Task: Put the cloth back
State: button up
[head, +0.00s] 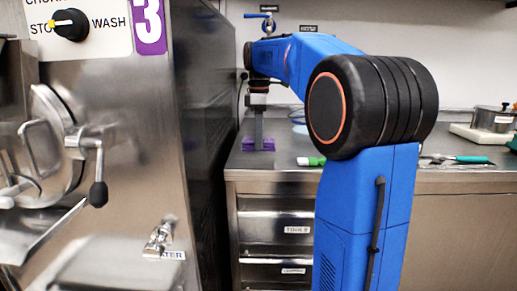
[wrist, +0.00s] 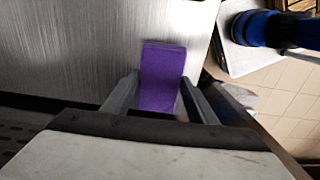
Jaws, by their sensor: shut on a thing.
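The cloth is a folded purple block (wrist: 161,75). In the wrist view it lies between the two fingers of my gripper (wrist: 160,98), which is shut on it. In the head view the purple cloth (head: 258,144) shows at the left end of the steel counter, low at the counter surface, with my gripper (head: 258,132) pointing straight down at it. I cannot tell whether the cloth touches the counter or is just above it.
The steel freezer (head: 120,160) marked 3 stands close on the left. A green-capped item (head: 311,161) lies on the counter (head: 290,172) near its front edge. A teal-handled tool (head: 470,159) and a lidded pot (head: 492,119) are at the right. Labelled drawers (head: 277,228) are below.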

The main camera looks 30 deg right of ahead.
jog(key=shift+f, duration=1.9)
jog(key=shift+f, duration=0.1)
jog(key=o, duration=1.1)
notch_tip(320, 180, up, 12)
jog(key=shift+r, duration=0.15)
jog(key=s+a+f+m+t, duration=0.1)
jog(key=s+a+f+m, duration=0.2)
jog(key=s+f, duration=0.7)
jog(key=s+a+f+m+t, duration=0.2)
jog(key=s+a+f+m, duration=0.2)
jog(key=s+a+f, duration=0.3)
jog(key=s+a+f+m+t, duration=0.1)
jog(key=s+a+f+m, duration=0.3)
jog(key=s+f, duration=0.9)
jog(key=shift+a+f+t, duration=0.25)
jog(key=shift+a+t, duration=0.15)
jog(key=shift+a, duration=0.5)
